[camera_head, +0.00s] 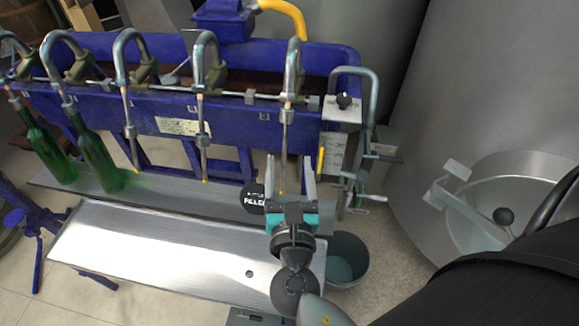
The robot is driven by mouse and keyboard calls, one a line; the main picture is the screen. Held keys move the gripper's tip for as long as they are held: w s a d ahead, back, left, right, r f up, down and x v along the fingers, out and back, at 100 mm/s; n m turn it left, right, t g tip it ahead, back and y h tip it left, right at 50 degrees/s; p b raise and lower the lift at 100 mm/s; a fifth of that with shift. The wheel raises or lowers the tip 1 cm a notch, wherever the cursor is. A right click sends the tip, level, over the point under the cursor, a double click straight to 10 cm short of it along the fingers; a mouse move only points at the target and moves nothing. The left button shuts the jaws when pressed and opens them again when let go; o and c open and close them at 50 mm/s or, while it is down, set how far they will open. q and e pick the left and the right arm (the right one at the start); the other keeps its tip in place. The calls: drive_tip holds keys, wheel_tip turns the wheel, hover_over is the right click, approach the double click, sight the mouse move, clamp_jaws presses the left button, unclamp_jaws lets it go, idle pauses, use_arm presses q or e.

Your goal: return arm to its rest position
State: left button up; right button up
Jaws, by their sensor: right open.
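My right gripper (290,182) is near the middle of the head view, its two fingers pointing away toward the blue bottle filler (230,130). The fingers are apart, with nothing seen between them. It is over the right end of the filler's metal shelf, near the rightmost filling spout (287,113); I cannot tell whether they touch. My right arm comes in from the lower right. My left gripper is not in view.
Two green bottles (96,160) (50,150) stand under the left spouts. A metal tray (150,245) lies in front. A dark bucket (346,262) stands right of my gripper. A large steel tank (490,90) fills the right side.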

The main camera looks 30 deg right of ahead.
drive_tip(key=shift+f, duration=0.1)
drive_tip(key=s+a+f+m+g+y+b, duration=0.1)
drive_tip(key=s+f+m+g+y, duration=0.15)
drive_tip(key=f, duration=0.75)
drive_tip(key=s+a+f+m+g+y, duration=0.1)
drive_tip(key=s+f+m+g, duration=0.2)
drive_tip(key=f, duration=0.8)
drive_tip(key=s+a+f+m+g+y+b, duration=0.1)
drive_tip(key=s+a+f+m+g+y, duration=0.15)
drive_tip(key=f, duration=0.75)
drive_tip(key=s+d+f+m+g, duration=0.2)
drive_tip(key=s+f+m+g, duration=0.1)
drive_tip(key=s+f+m, duration=0.6)
drive_tip(key=s+d+f+m+g+y+b, duration=0.1)
drive_tip(key=s+d+f+m+g, duration=0.2)
drive_tip(key=s+f+m, duration=0.6)
drive_tip(key=s+m+g, duration=0.1)
drive_tip(key=s, duration=0.4)
drive_tip(key=shift+s+d+f+y, duration=0.3)
drive_tip(key=shift+s+d+f, duration=0.05)
drive_tip(key=shift+s, duration=0.05)
